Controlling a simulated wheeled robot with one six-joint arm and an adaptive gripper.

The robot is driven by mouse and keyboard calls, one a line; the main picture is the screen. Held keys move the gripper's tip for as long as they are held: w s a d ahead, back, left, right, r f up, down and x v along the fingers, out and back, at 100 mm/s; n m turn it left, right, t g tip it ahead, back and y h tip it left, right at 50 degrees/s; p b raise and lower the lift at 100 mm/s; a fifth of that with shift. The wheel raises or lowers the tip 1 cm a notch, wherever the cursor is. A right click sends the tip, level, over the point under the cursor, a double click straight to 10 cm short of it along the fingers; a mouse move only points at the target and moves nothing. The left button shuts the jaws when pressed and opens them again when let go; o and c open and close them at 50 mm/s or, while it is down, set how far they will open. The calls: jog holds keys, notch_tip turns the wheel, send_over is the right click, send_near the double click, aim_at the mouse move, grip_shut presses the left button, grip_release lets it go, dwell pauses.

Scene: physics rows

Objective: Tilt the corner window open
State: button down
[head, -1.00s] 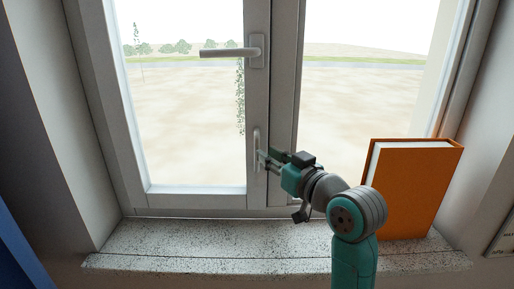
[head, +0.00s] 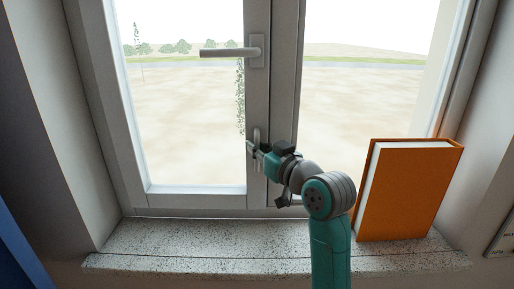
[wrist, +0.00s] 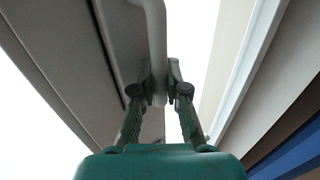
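My gripper (head: 256,147) is at the lower part of this pull handle. In the wrist view the pull handle (wrist: 155,35) runs down between my fingertips (wrist: 159,80), one on each side, with almost no gap. My fingers look shut on it. The sash looks closed in its frame; a small tilt is hard to tell.
An orange book (head: 410,190) stands upright on the speckled sill (head: 180,240), right of my arm. The sill's left part is clear. A climbing plant (head: 240,95) shows through the glass. A blue thing (head: 15,250) is at the lower left edge.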

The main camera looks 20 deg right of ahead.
jog(key=shift+s+a+f, duration=0.1)
jog(key=shift+s+f, duration=0.1)
jog(key=shift+s, duration=0.1)
jog(key=s, duration=0.1)
jog(key=s+a+n+t, duration=0.1)
jog(key=s, duration=0.1)
jog(key=shift+f, duration=0.2)
jog(key=c, duration=1.4)
grip_release()
jog(key=shift+c, duration=0.2)
jog(key=v, duration=1.1)
jog(key=shift+s+d+f, duration=0.2)
jog(key=shift+s+f, duration=0.1)
jog(key=shift+f, duration=0.1)
